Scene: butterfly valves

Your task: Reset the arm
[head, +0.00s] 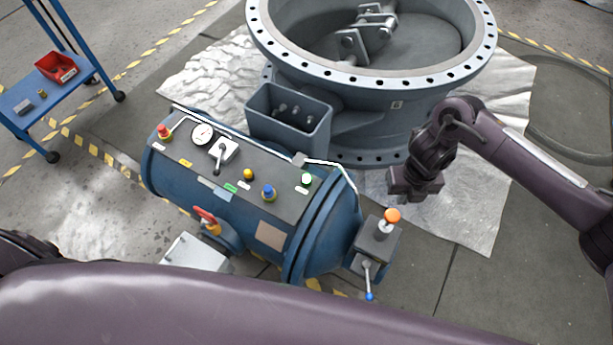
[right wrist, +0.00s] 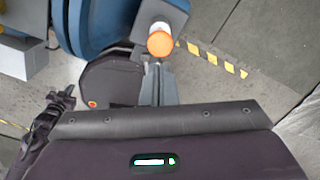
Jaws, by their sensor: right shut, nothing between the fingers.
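My right arm (head: 530,160) comes in from the right in the head view, with its forearm bent toward the middle. My right gripper (head: 402,190) hangs in front of the large valve body, above the floor sheet and behind the orange knob. It is shut and empty. In the right wrist view its grey fingers (right wrist: 157,82) are together, just below the orange knob (right wrist: 160,40) in the picture, and I see nothing held.
A blue cylindrical actuator (head: 325,240) carries a gauge (head: 202,134), buttons and levers. An orange knob (head: 392,215) and a blue-tipped lever (head: 368,280) sit at its right end. The grey valve body (head: 385,110) stands behind. A blue cart (head: 60,95) is far left.

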